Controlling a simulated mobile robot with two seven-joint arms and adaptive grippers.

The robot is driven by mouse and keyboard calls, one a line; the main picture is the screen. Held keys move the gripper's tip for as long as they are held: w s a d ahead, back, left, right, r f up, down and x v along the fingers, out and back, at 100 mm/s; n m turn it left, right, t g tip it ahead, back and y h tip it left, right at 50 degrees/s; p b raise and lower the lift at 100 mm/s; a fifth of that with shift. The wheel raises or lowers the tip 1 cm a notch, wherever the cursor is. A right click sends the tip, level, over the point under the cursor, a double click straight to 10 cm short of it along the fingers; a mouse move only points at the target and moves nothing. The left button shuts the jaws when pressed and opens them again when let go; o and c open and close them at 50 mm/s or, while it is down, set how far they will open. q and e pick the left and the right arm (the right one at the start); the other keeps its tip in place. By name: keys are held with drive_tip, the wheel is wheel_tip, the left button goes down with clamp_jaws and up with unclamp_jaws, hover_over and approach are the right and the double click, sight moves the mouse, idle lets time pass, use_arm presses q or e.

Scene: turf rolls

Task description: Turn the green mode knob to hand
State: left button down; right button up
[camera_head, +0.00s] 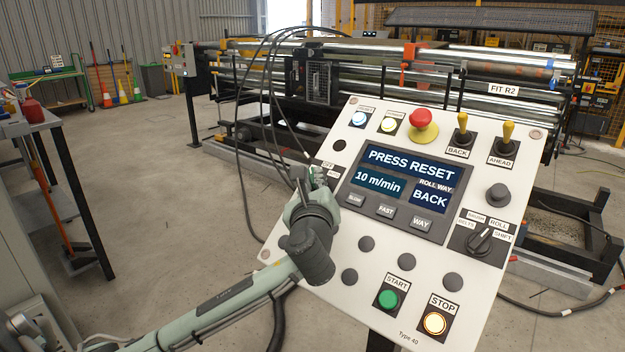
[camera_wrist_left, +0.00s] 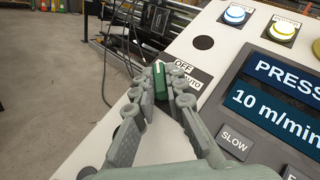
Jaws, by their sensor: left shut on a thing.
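The green mode knob (camera_wrist_left: 160,82) is on the left edge of the tilted white control panel (camera_head: 384,268). It sits between the two fingers of my left gripper (camera_wrist_left: 157,88), which is shut on it. A pale mark on the knob points up in the left wrist view. The label OFF (camera_wrist_left: 184,67) is just above right of the knob, and AUTO is partly covered by a finger. No hand label shows. In the head view my left gripper (camera_head: 317,180) reaches the panel's left edge and mostly hides the knob. My right gripper is out of view.
A screen (camera_head: 397,190) reads PRESS RESET, with SLOW, FAST and WAY buttons below. A red emergency button (camera_head: 421,119), two yellow-tipped levers (camera_head: 462,121) and a black selector (camera_head: 480,243) are farther right. Dark cables hang behind the panel's left edge.

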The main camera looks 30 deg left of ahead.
use_arm(q)
drive_tip(key=shift+f, duration=0.15)
drive_tip(key=c, duration=1.6)
unclamp_jaws()
drive_tip(key=shift+o, duration=0.2)
drive_tip(key=v, duration=1.2)
